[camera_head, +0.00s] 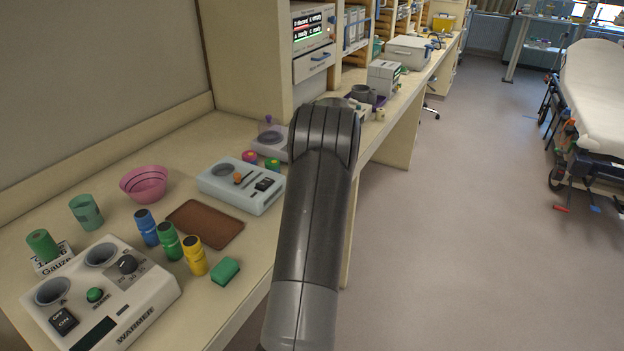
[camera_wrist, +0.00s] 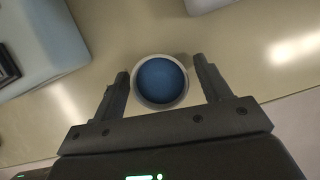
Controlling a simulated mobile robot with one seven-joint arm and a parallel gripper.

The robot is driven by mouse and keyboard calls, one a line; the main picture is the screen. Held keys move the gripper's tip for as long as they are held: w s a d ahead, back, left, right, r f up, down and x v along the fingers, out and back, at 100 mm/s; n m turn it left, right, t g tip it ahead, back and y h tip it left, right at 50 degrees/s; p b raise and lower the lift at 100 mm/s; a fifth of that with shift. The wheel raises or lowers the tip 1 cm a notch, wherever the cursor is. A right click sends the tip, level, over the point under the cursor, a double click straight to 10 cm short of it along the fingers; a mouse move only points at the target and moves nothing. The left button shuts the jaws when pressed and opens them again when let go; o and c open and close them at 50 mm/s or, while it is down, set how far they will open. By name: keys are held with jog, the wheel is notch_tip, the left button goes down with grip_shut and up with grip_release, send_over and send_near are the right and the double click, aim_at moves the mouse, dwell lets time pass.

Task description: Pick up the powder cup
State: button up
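A round pale cup with a blue fill, which looks like the powder cup (camera_wrist: 161,81), stands on the counter in the wrist view, seen from above. My gripper (camera_wrist: 160,67) is open, with one finger on each side of the cup. Small gaps show between the fingers and the cup's rim, so nothing is held. I cannot tell how far the fingertips are above the counter. In the head view my arm covers the gripper, and I cannot make out the cup there.
In the wrist view, a blue-grey device (camera_wrist: 45,42) lies left of the cup; another pale object (camera_wrist: 205,4) is at the top. The head view shows a warmer (camera_head: 150,290), bottles (camera_head: 168,242), a brown tray (camera_head: 206,224) and a pale device (camera_head: 240,185). The counter's front edge is close.

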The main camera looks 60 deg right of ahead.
jog(key=c, duration=0.9)
jog(key=shift+r, duration=0.1)
